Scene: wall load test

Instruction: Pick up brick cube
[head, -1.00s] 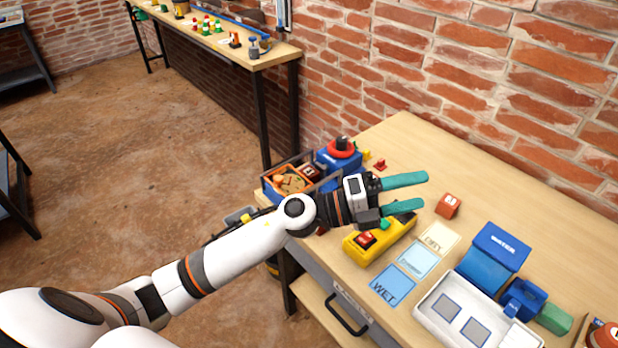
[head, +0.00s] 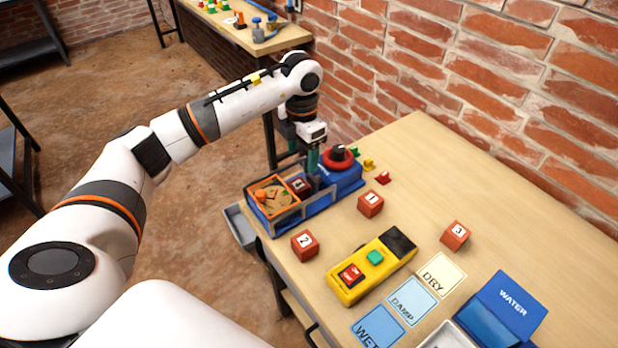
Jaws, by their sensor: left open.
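Brick-red cubes with white number labels are on the table. Cube 2 (head: 305,245) is near the left edge, cube 1 (head: 370,203) is behind the yellow box, and cube 3 (head: 455,235) is to the right. Another brick-red cube (head: 298,187) sits in the blue machine (head: 345,180), beside an orange tray. My left gripper (head: 318,165) points down at the machine, just behind that cube, with teal fingers open. The fingertips are partly hidden, and I cannot tell whether they touch anything. My right gripper is out of view.
A red ring knob (head: 338,158) stands on the machine close to my fingers. A yellow box (head: 372,266) with red and green buttons lies in front. DRY (head: 440,275), DAMP and WET cards and a blue WATER container (head: 505,305) are at right. The table's back right is clear.

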